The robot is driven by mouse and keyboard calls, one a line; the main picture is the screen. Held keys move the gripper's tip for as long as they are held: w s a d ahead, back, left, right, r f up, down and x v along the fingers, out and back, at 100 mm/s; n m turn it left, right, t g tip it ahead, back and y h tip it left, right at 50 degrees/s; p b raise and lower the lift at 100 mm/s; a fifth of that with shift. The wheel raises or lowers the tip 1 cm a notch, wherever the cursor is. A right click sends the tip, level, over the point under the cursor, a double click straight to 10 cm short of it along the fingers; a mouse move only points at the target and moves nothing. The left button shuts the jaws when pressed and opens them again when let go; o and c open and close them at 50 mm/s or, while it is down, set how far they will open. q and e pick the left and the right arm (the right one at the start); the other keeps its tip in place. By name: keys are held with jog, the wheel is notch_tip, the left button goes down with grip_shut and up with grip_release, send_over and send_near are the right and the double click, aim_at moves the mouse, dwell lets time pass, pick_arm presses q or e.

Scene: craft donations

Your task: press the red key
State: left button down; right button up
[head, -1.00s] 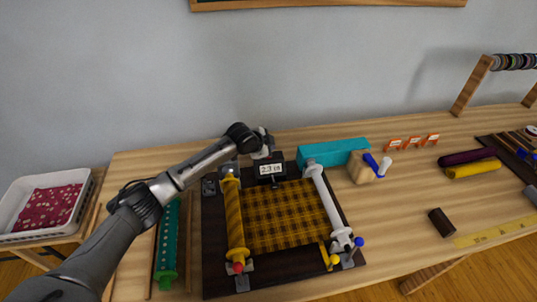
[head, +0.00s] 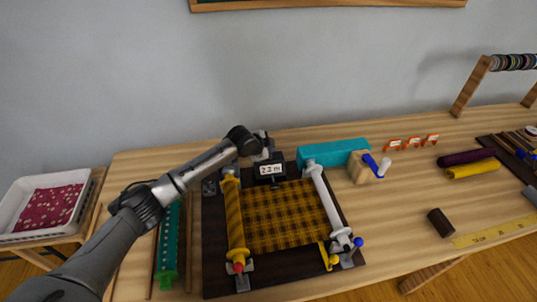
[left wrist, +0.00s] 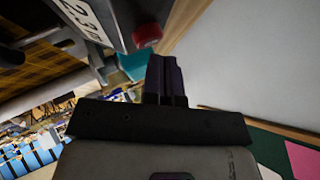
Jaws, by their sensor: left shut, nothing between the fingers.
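The red key (left wrist: 147,36) is a small red button on the side of a dark display box, seen in the left wrist view. The display box (head: 270,171) stands at the back of the cloth-winding frame in the head view; its digits are small and hard to read. My left gripper (head: 265,152) is shut and empty, just behind the top of the box. Its dark fingertips (left wrist: 165,62) are close beside the red key in the left wrist view; I cannot tell whether they touch it. The key is hidden in the head view. My right gripper is not in view.
The frame holds brown plaid cloth (head: 285,218) between a yellow roller (head: 235,218) and a white roller (head: 328,202). A teal box (head: 330,153) and a wooden block (head: 360,168) stand to the right. The wall is behind.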

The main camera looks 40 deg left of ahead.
pick_arm(q)
jog(key=shift+f, duration=0.15)
dwell(0.3)
jog(key=shift+f, duration=0.35)
dwell(0.3)
jog(key=shift+r+p, duration=0.9)
jog(key=shift+p, duration=0.25)
jog(key=shift+r, duration=0.1)
notch_tip(320, 180, up, 5)
jog(key=p, duration=0.5)
jog(key=shift+s+a, duration=0.1)
dwell(0.3)
